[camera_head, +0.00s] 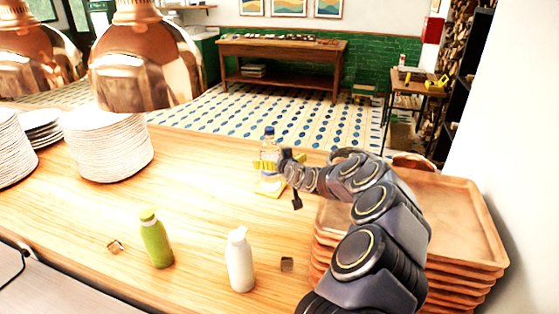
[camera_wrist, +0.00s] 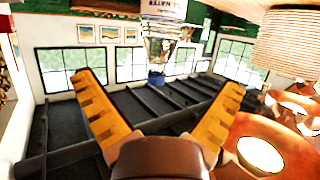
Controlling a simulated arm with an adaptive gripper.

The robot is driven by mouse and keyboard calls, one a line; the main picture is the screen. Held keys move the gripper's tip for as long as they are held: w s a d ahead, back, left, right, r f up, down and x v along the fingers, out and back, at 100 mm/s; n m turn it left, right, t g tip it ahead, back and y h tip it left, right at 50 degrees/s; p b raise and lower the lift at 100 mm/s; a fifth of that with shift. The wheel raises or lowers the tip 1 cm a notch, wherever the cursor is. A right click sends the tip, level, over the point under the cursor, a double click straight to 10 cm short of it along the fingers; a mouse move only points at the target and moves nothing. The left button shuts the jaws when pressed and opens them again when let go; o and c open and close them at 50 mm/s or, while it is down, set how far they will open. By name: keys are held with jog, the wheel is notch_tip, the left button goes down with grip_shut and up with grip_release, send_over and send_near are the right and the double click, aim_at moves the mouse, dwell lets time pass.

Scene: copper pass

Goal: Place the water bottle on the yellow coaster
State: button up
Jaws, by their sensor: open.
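The clear water bottle (camera_head: 268,150) with a blue cap stands upright near the far edge of the wooden counter. The yellow coaster (camera_head: 273,191) shows at its foot, and the bottle appears to stand on it; my gripper partly hides the contact. My gripper (camera_head: 268,174) is at the bottle's lower part. In the wrist view, its two yellow fingers (camera_wrist: 161,82) are spread wide and open. The bottle (camera_wrist: 160,48) appears upside down there, cap downward, in the gap beyond the fingertips, with visible space on both sides.
A green bottle (camera_head: 156,241), a white bottle (camera_head: 240,262) and two small cubes (camera_head: 116,246) (camera_head: 287,264) are nearer on the counter. Stacked trays (camera_head: 455,215) stand at right, plate stacks (camera_head: 108,148) at left under copper lamps (camera_head: 145,65). The counter left of the coaster is clear.

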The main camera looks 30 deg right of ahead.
jog(key=shift+s+a+r, duration=0.1)
jog(key=shift+s, duration=0.15)
jog(key=s+a+r+n+y, duration=0.15)
jog(key=a+r+y, duration=0.25)
jog(key=a, duration=0.6)
jog(key=s+a+r+n+g+y, duration=0.35)
jog(key=s+a+g, duration=0.25)
jog(key=s+a, duration=0.8)
jog(key=s+d+f+m+g+h, duration=0.1)
jog(key=s+g, duration=0.3)
jog(key=s, duration=1.2)
jog(key=s+d+f+m+g+h, duration=0.1)
jog(key=s+g, duration=0.4)
jog(key=s, duration=1)
jog(key=shift+s+f+m+h, duration=0.35)
jog(key=shift+f+h, duration=0.4)
jog(key=shift+h, duration=0.5)
